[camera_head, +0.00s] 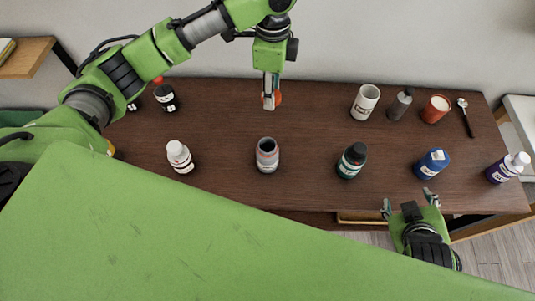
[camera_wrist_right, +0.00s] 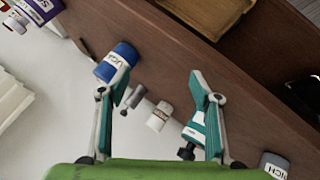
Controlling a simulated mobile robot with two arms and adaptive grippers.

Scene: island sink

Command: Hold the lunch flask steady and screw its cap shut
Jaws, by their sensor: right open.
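The lunch flask (camera_head: 267,155) is a grey open-topped container with a red band, upright mid-table. Part of it shows at the lower right of the right wrist view (camera_wrist_right: 274,165), with the letters "NCH". An orange-red piece (camera_head: 277,98), possibly its cap, shows at the fingertips of my left gripper (camera_head: 269,99), behind the flask. The fingers partly hide it, and I cannot tell whether they grip it. My right gripper (camera_head: 411,201) is open and empty at the front right, apart from the flask; its spread fingers show in the right wrist view (camera_wrist_right: 158,90).
A blue jar (camera_head: 432,163) stands just beyond that gripper. A white-capped bottle (camera_head: 180,157) is left of the flask. Several containers, including a white cup (camera_head: 365,102), line the back right.

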